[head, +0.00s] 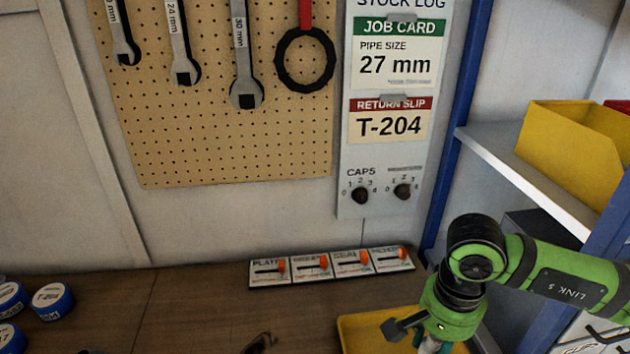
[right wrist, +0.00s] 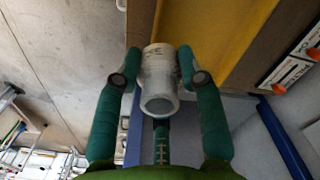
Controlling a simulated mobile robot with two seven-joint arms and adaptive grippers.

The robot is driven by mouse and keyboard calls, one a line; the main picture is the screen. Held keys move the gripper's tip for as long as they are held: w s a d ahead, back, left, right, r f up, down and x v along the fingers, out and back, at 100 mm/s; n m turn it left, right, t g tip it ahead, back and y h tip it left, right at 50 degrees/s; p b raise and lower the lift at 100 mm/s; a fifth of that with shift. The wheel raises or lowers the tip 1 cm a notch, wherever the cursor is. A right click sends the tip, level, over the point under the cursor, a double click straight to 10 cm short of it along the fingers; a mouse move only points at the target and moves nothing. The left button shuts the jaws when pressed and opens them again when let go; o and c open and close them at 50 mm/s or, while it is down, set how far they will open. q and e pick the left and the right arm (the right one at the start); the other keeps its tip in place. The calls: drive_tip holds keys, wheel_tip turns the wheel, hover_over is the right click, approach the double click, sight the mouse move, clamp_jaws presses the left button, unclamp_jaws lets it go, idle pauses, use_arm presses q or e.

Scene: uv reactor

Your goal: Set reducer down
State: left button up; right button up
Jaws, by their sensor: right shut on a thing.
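In the right wrist view, the reducer (right wrist: 158,82) is a whitish, round, stepped pipe piece with an open end facing the camera and faint lettering on its side. My right gripper (right wrist: 160,72) is shut on it, with a green finger on each side. A yellow tray (right wrist: 225,30) shows behind and beside the reducer; I cannot tell whether they touch. In the head view, the same yellow tray (head: 372,328) lies at the bottom, beside my right wrist. The fingertips and the reducer are mostly cut off there.
Four-label switch strip (head: 332,266) lies along the back of the wooden bench (head: 190,305). Blue-rimmed round containers (head: 52,301) stand at the left. A blue-posted shelf (head: 530,185) with a yellow bin (head: 570,140) rises at the right. The bench middle is mostly clear.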

drive_tip(key=n, duration=0.1)
drive_tip(key=r+n, duration=0.1)
drive_tip(key=n, duration=0.1)
drive_tip(key=shift+a+b, duration=0.2)
drive_tip(key=shift+b, duration=0.2)
drive_tip(key=n, duration=0.1)
drive_tip(key=r+n, duration=0.1)
drive_tip(key=n, duration=0.1)
drive_tip(key=n+b, duration=0.1)
drive_tip(key=shift+a+r, duration=0.2)
drive_tip(key=shift+r, duration=0.2)
drive_tip(key=shift+f+n, duration=0.15)
drive_tip(key=shift+n, duration=0.25)
drive_tip(key=shift+f, duration=2)
use_arm(q)
wheel_tip(320, 180, down, 2)
drive_tip(key=shift+f, duration=0.1)
drive_tip(key=shift+c, duration=0.6)
drive_tip(key=shift+s, duration=0.1)
use_arm(e)
drive_tip(key=shift+s, duration=0.1)
